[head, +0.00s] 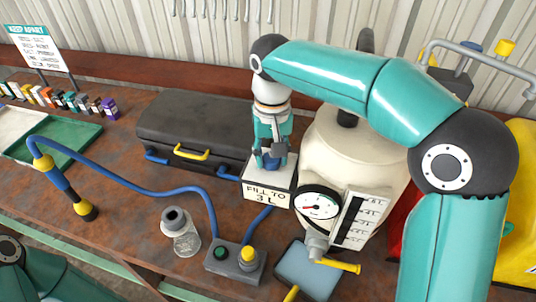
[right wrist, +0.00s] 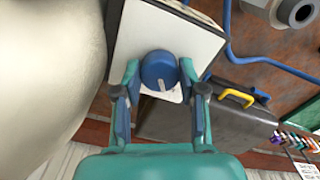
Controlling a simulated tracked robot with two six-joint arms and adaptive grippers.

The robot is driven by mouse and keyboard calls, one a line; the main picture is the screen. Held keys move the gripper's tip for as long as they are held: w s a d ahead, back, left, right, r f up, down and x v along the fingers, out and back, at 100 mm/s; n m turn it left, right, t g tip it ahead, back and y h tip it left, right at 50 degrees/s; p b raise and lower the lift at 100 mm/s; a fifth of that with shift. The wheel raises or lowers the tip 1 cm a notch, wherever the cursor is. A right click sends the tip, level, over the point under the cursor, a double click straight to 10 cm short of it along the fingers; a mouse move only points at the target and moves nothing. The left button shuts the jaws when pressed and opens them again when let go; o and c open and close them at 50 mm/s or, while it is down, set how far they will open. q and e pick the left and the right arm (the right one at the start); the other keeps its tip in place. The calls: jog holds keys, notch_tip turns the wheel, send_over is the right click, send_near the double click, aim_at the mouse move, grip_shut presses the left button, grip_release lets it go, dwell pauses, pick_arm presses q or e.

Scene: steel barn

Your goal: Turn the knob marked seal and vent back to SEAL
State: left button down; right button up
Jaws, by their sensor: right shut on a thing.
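The blue round knob (right wrist: 158,68) sits on a pale square panel (right wrist: 190,45) in the right wrist view. Its white pointer line faces the bottom of that picture, slightly right. The SEAL and VENT markings cannot be read. My right gripper (right wrist: 158,78) has a finger on each side of the knob and is shut on it. In the head view my right gripper (head: 271,158) reaches down onto the top of the box with the "FILL TO 3 L" sign (head: 267,194), hiding most of the knob. My left gripper is out of view.
A cream tank (head: 335,150) with a dial gauge (head: 318,203) and a yellow-handled tap (head: 338,265) stands right of the box. A dark case (head: 195,125) lies behind left. A glass flask (head: 180,235) and a button box (head: 235,258) stand in front.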

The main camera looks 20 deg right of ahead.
jog(key=shift+w+r, duration=0.15)
jog(key=shift+r, duration=0.05)
jog(key=o, duration=1.1)
jog(key=shift+f, duration=0.15)
jog(key=shift+o, duration=0.2)
jog(key=shift+r, duration=0.45)
notch_tip(320, 180, up, 11)
